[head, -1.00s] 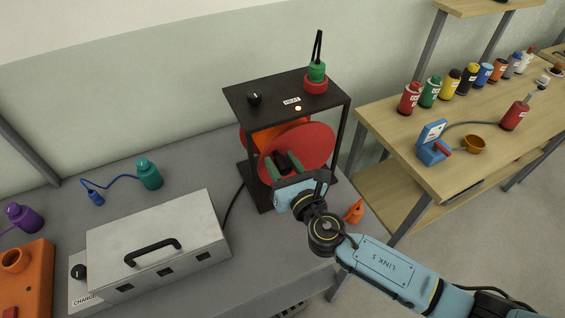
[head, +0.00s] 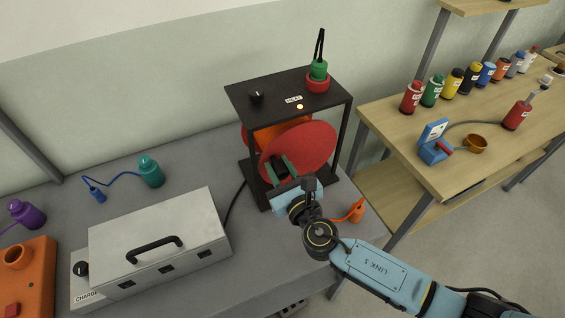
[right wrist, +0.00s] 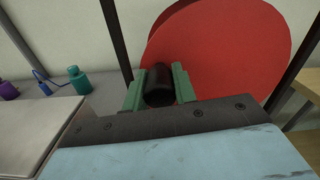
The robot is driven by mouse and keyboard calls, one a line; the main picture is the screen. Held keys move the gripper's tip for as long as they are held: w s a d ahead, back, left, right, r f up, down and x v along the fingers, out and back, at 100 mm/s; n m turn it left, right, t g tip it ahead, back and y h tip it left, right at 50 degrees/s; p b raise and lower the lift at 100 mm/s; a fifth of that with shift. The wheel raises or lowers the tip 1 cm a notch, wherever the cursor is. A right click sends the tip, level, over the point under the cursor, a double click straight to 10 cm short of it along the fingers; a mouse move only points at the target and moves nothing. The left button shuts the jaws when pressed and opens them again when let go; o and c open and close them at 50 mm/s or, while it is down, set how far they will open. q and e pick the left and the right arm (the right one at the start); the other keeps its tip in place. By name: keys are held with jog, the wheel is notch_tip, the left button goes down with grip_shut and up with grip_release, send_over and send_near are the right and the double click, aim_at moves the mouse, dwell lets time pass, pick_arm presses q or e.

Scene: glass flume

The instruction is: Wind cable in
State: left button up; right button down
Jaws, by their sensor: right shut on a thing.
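A black-framed reel stand (head: 288,93) stands on the grey table, holding a cable reel with a large red disc (head: 310,142) and an orange drum (head: 290,130) behind it. My right gripper (head: 279,170) is at the left part of the disc. In the right wrist view its green fingers (right wrist: 158,88) are shut on a black crank knob (right wrist: 159,86) in front of the red disc (right wrist: 225,50). An orange plug-like piece (head: 356,210) lies on the table right of the stand, with a thin orange cable running from it toward the reel. My left gripper is not in view.
A grey metal case (head: 160,240) with a black handle stands front left. A teal bottle (head: 150,172) with a blue cord is behind it. A wooden bench (head: 440,170) with several coloured bottles stands right, beyond a gap.

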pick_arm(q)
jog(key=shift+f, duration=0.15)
pick_arm(e)
jog(key=shift+s+a+f+n, duration=0.1)
jog(key=shift+a+f+n, duration=0.1)
jog(key=shift+f+n, duration=0.75)
jog(key=shift+s+a+f+n, duration=0.15)
jog(key=shift+f+n, duration=0.45)
jog(key=shift+n, duration=0.65)
jog(key=shift+w+a, duration=0.1)
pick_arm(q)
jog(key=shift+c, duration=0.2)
